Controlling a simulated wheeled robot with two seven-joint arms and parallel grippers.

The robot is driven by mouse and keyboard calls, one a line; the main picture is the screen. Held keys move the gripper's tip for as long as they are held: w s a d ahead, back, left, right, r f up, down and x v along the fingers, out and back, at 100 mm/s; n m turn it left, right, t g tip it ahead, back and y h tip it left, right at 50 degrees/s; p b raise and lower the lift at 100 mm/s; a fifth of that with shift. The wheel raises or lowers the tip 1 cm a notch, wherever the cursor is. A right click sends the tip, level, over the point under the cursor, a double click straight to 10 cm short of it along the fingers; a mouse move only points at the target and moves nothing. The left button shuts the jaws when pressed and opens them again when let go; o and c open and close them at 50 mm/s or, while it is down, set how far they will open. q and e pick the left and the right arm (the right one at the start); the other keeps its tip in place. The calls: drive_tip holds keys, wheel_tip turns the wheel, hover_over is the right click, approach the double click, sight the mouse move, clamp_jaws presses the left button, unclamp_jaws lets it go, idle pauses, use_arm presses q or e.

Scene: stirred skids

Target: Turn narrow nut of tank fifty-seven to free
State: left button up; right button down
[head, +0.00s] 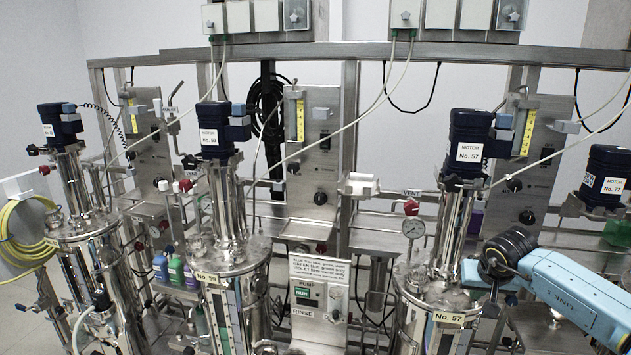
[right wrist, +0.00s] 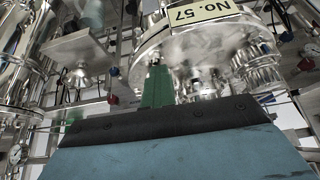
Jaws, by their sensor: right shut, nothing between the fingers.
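Tank fifty-seven (head: 434,310) stands at the right of centre in the head view, a steel vessel with a "No. 57" plate (head: 448,318) and a dark blue motor (head: 468,143) on top. In the right wrist view its shiny underside or lid edge, with the "No. 57" plate (right wrist: 198,13) upside down, fills the top middle. My right gripper (right wrist: 157,72) is shut and empty; its green fingers show together in front of the tank's metal. In the head view my blue right arm comes in from the right, beside the tank's top. I cannot pick out the narrow nut. My left gripper is not in view.
Tank fifty-nine (head: 235,290) stands to the left, with another tank further left. Motor seventy-two (head: 606,175) is at the right edge. A pressure gauge (head: 413,228) and red-knobbed vent valve (head: 411,206) stand close to tank fifty-seven. Hoses hang overhead.

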drive_tip(key=shift+d+r, duration=0.1)
drive_tip(key=shift+d, duration=0.4)
drive_tip(key=shift+b, duration=0.3)
drive_tip(key=shift+s, duration=0.2)
drive_tip(key=r+p, duration=0.1)
drive_tip(key=r, duration=0.1)
drive_tip(key=r+p, duration=0.3)
drive_tip(key=r, duration=0.1)
drive_tip(key=shift+s, duration=0.25)
drive_tip(key=shift+f, duration=0.1)
